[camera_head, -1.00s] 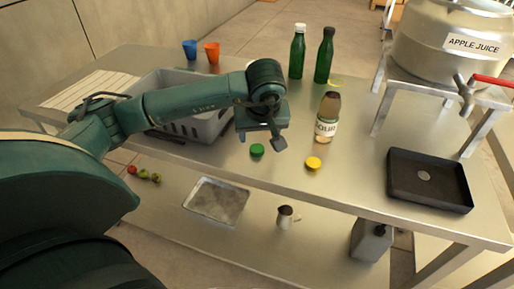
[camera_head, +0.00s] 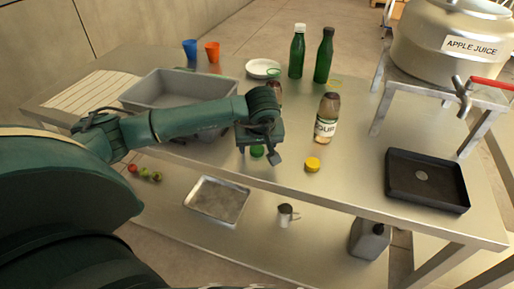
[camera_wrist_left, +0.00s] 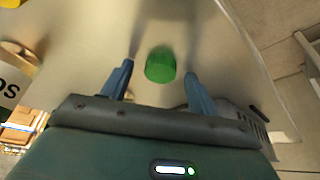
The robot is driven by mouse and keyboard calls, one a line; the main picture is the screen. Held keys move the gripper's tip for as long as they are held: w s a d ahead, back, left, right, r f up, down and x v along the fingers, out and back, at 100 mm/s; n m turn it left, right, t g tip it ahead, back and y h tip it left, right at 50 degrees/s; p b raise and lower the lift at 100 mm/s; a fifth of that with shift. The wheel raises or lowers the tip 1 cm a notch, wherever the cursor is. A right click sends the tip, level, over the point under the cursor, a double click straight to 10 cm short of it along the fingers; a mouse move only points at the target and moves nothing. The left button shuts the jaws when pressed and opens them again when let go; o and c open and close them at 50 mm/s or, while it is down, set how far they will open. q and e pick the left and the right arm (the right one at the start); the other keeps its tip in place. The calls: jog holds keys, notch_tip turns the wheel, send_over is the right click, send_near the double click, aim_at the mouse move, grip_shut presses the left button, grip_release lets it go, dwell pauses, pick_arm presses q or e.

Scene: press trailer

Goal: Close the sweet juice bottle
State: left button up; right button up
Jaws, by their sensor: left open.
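A green cap (camera_head: 257,152) lies on the metal table. My open left gripper (camera_head: 258,149) is just above it. In the left wrist view the green cap (camera_wrist_left: 160,67) sits between the two spread fingers of that gripper (camera_wrist_left: 159,71), with a gap on each side. A reddish-brown object (camera_head: 275,88), perhaps a bottle, stands behind my gripper and is mostly hidden, so I cannot read any label. A bottle labelled SOUR (camera_head: 327,118) stands upright to the right. A yellow cap (camera_head: 312,165) lies in front of it. My right gripper is not in view.
A grey crate (camera_head: 165,88) stands behind my left arm. A black tray (camera_head: 427,180) and steel dispenser (camera_head: 450,40) are right.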

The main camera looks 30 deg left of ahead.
aim_at(257, 150)
pick_arm(q)
jog(key=shift+c, duration=0.2)
jog(key=c, duration=1)
notch_tip(257, 150, up, 10)
jog(key=shift+r+b, duration=0.1)
jog(key=shift+b, duration=0.4)
